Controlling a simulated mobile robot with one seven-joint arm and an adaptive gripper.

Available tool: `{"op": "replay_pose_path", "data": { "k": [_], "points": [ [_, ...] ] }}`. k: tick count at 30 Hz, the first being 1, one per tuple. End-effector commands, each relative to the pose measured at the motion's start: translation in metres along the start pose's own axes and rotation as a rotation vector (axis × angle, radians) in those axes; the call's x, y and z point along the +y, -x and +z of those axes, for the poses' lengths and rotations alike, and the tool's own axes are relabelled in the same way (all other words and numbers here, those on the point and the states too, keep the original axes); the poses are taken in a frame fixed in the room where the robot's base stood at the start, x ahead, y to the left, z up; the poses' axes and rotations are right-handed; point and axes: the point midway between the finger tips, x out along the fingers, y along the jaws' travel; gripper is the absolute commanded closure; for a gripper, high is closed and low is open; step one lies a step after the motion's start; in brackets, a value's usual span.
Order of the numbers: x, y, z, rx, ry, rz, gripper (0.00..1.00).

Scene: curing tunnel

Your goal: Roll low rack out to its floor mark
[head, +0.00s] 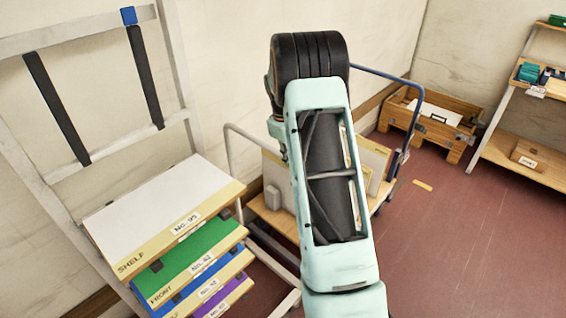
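A low wheeled rack with a wooden deck (272,217) stands by the back wall, partly behind my arm. It carries several upright pale panels (372,160). A pale tube hoop rises at its left end and a blue handle rail (388,76) at its right. A short yellow mark (422,185) lies on the red floor to the right of this rack, apart from it. My mint-green arm link with its black joint crosses the middle and hides much of the rack. My gripper does not show, so I cannot tell whether it touches the rail.
A tall pale frame (181,60) stands at left, beside stacked labelled shelves with a white top board (160,205). A wooden crate (402,112) sits in the back corner. A shelf unit (487,137) stands at far right. The red floor at lower right is clear.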

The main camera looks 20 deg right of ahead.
Motion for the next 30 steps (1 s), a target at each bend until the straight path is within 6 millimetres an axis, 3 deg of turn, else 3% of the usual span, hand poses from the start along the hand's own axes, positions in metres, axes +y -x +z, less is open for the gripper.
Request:
{"op": "replay_pose_path", "data": {
  "k": [6, 19, 20, 24, 30],
  "points": [
    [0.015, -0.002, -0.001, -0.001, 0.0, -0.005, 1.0],
    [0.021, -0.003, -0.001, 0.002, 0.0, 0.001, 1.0],
    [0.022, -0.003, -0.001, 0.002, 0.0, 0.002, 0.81],
    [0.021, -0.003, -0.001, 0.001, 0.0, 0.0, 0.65],
    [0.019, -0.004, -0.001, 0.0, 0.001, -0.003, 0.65]
  ]
}}
